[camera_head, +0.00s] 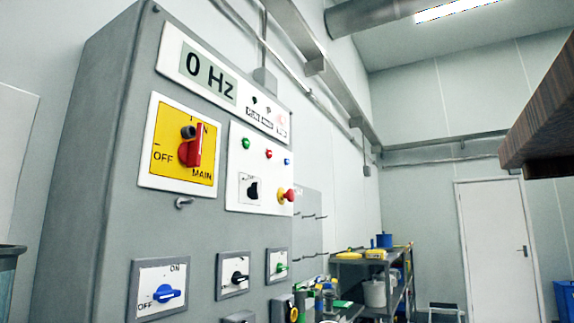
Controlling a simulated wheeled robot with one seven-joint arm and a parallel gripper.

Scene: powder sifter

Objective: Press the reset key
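A grey control cabinet (100,130) fills the left half of the head view. No key on it has a readable "reset" label. A white plate (238,168) on its front carries small green (246,143), red (268,153) and blue (287,161) buttons in a row. My gripper is not in view.
A red main switch (191,152) stands roughly upright on a yellow plate. Lower are blue (167,293), black (239,278) and green (281,267) knobs. A brown wooden edge (540,125) juts in at upper right. A cluttered shelf (375,262) and white door (497,250) stand behind.

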